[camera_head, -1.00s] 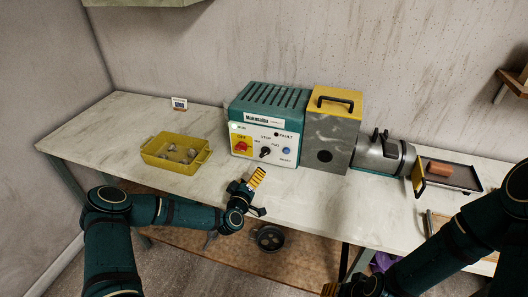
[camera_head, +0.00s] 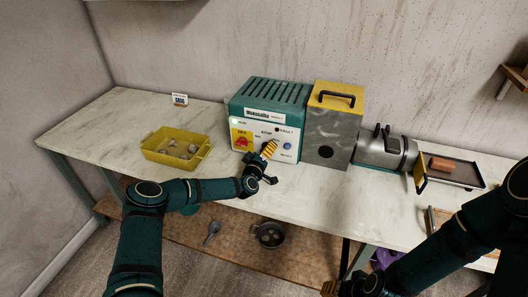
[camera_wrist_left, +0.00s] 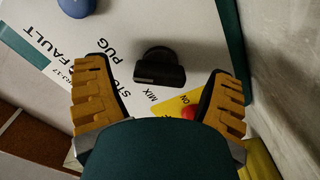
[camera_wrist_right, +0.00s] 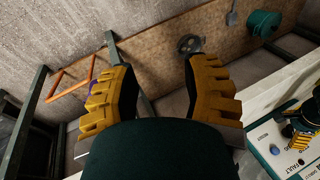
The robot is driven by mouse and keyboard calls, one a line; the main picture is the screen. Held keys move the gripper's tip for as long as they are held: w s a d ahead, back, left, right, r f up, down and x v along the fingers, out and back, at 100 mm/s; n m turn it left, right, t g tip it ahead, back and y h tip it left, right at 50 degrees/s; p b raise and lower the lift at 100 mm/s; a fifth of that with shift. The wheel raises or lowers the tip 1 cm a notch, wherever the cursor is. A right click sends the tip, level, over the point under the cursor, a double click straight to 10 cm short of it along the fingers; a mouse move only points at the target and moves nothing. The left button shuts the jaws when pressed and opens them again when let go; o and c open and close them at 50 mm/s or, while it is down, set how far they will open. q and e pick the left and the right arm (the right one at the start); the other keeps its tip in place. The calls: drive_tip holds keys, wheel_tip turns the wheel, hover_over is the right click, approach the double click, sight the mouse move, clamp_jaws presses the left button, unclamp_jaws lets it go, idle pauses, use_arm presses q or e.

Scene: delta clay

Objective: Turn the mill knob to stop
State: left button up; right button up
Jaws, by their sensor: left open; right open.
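The mill's control box (camera_head: 266,112) is teal with a white front panel and stands on the bench. Its black knob (camera_wrist_left: 160,68) shows in the left wrist view, between the labels STOP, PUG and MIX. My left gripper (camera_head: 269,152) is in front of the panel, open, and hides the knob in the head view. In the left wrist view its yellow fingers (camera_wrist_left: 158,98) stand apart on either side of the knob, not closed on it. My right gripper (camera_wrist_right: 160,85) is open and empty, away from the box, low at the front right.
A blue button (camera_wrist_left: 76,6) and a red switch (camera_head: 241,142) on a yellow plate flank the knob. A yellow tray (camera_head: 150,152) with lumps stands left. A grey-and-yellow housing (camera_head: 331,130), a metal barrel (camera_head: 385,150) and a tray with a clay block (camera_head: 441,164) stand right.

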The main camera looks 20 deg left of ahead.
use_arm(q)
drive_tip(key=c, duration=1.2)
drive_tip(key=shift+f+n+b, duration=0.1)
drive_tip(key=shift+n+b, duration=0.4)
drive_tip(key=shift+b, duration=0.4)
drive_tip(key=n+b, duration=0.4)
drive_tip(key=b, duration=0.2)
drive_tip(key=shift+f, duration=0.1)
drive_tip(key=shift+r+n+b, duration=0.2)
drive_tip(key=shift+n+b, duration=1.15)
drive_tip(key=shift+n, duration=0.15)
drive_tip(key=o, duration=1.2)
